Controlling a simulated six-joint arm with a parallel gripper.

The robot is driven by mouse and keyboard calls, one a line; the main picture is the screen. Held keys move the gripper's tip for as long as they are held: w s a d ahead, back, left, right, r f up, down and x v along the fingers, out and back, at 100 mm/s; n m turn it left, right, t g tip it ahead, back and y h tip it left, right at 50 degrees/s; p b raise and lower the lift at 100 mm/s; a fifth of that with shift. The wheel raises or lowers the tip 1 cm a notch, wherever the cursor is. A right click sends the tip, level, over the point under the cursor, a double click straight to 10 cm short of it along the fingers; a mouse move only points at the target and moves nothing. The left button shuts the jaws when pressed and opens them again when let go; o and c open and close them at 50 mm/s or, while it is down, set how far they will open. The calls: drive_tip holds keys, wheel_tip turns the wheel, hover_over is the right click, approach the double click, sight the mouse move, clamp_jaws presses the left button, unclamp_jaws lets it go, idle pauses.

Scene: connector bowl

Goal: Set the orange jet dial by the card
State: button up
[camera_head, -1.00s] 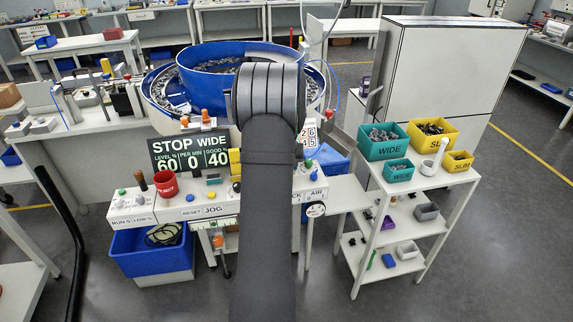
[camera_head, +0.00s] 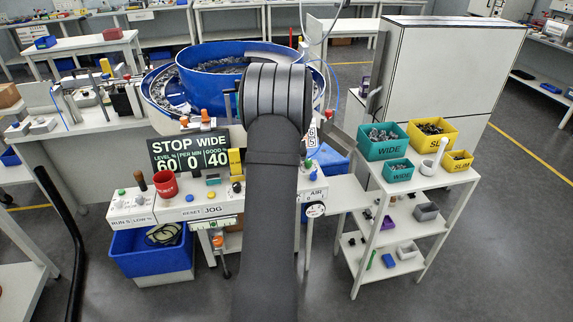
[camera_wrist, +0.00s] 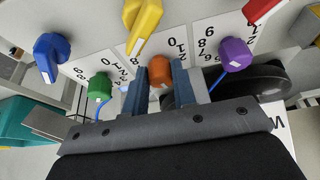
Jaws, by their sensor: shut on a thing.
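The orange dial (camera_wrist: 160,70) is in the middle of the wrist view, between the two blue-grey fingers of my gripper (camera_wrist: 161,82). The gripper is shut on it. White scale plates with black numbers (camera_wrist: 178,45) lie behind the dial. Where the orange dial's pointer stands is hard to tell. A green dial (camera_wrist: 100,88) is just left of the gripper and a purple dial (camera_wrist: 235,52) to the right. In the head view my arm hides the gripper and the dials. I cannot pick out the task's card with certainty.
A yellow dial (camera_wrist: 145,18) and a blue dial (camera_wrist: 50,55) are close above and left. In the head view a blue bowl (camera_head: 205,75) stands behind my wrist, and a display (camera_head: 190,151) reads STOP WIDE, 60, 0, 40. A bin shelf (camera_head: 415,180) is at right.

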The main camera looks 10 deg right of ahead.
idle(0.4)
drive_tip(key=o, duration=1)
drive_tip(key=v, duration=1.7)
drive_tip(key=shift+s+d+r, duration=0.15)
drive_tip(key=x, duration=1.7)
